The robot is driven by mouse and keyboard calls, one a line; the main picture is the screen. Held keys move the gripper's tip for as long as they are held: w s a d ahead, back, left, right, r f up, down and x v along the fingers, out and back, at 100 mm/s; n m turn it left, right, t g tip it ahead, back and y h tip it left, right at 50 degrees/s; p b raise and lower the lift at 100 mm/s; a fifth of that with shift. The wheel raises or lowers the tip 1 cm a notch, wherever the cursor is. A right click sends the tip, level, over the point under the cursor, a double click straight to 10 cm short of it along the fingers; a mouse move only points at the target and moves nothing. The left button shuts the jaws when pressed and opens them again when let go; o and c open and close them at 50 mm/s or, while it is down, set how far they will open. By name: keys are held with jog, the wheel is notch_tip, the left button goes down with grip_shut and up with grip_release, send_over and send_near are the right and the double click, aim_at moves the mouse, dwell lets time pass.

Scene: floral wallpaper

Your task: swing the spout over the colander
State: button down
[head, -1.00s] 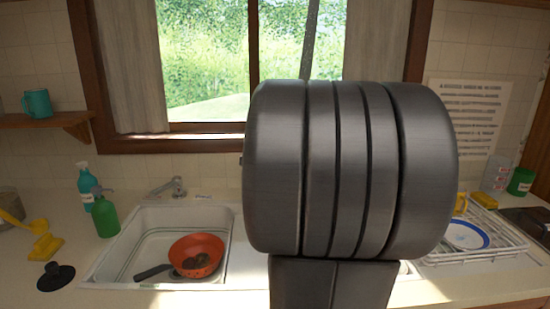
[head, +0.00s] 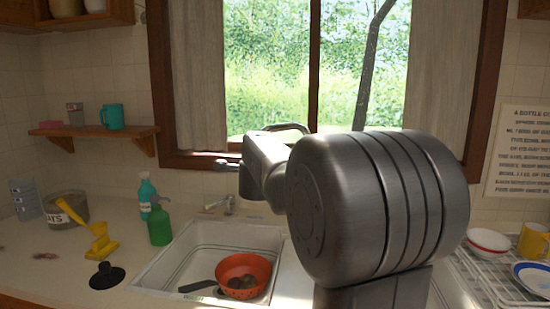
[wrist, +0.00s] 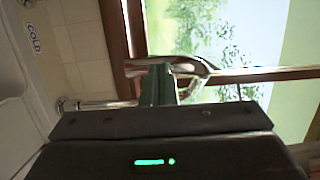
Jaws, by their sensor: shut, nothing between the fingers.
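The orange colander (head: 258,269) stands in the left part of the sink (head: 180,262) with dark round things inside; a dark handle reaches out to its left. The chrome spout (wrist: 195,64) shows in the wrist view as a bent pipe in front of the window. My gripper (wrist: 160,74) is shut and empty, its dark green fingers right at the bent pipe; whether they touch it I cannot tell. In the head view my arm hides the spout's base and most of the right part of the sink.
A small chrome handle (head: 228,205) stands at the sink's back edge, and a COLD label (wrist: 33,39) shows in the wrist view. A green bottle (head: 160,227) and a teal bottle (head: 147,197) stand left of the sink. A dish rack (head: 500,272) is at the right.

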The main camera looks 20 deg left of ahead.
jog(key=shift+w+a+r+p, duration=0.15)
jog(key=shift+w+a, duration=0.05)
jog(key=shift+a, duration=0.35)
jog(key=shift+w+a+r+p, duration=0.1)
jog(key=shift+w+a+p, duration=0.05)
jog(key=shift+a, duration=0.4)
